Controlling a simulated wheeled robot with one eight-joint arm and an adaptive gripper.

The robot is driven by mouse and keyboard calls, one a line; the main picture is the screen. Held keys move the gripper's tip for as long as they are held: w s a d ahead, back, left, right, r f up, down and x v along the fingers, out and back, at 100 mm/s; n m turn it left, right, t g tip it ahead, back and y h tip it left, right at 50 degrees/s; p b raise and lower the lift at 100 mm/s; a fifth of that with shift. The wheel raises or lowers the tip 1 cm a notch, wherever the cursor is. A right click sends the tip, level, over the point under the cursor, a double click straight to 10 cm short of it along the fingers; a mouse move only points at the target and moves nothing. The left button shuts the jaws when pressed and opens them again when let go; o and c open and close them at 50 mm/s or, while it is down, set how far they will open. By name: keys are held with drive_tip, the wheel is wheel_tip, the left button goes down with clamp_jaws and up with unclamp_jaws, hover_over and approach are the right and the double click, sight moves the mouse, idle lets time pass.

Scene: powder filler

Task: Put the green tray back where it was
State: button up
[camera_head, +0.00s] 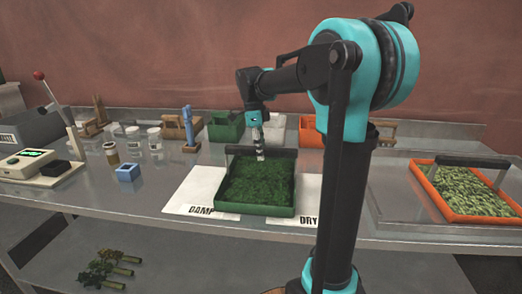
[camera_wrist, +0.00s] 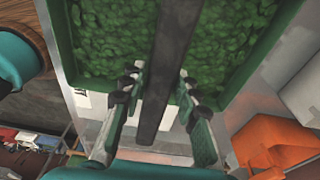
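The green tray (camera_head: 268,211), filled with dark green leafy stuff, sits at the middle front of the metal table, over white cards. A dark handle bar (camera_head: 232,150) spans its back part. My gripper (camera_head: 260,156) is pointed down at this bar. In the wrist view, my gripper (camera_wrist: 160,77) has its fingers apart on either side of the handle bar (camera_wrist: 163,100), with gaps showing. Whether the fingertips reach below the bar is hard to tell. The tray's green rim also shows in the wrist view (camera_wrist: 262,55).
White cards marked DAMP (camera_head: 190,197) and DRY (camera_head: 308,214) flank the tray. An orange tray (camera_head: 434,195) of pale green leaves stands right. Jars and a blue block (camera_head: 128,173) are left.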

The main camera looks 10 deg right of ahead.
drive_tip(key=shift+o, duration=0.9)
drive_tip(key=shift+r, duration=0.15)
wheel_tip(320, 180, up, 12)
drive_tip(key=a, duration=0.1)
drive_tip(key=shift+w+a, duration=0.3)
drive_tip(key=shift+a, duration=0.05)
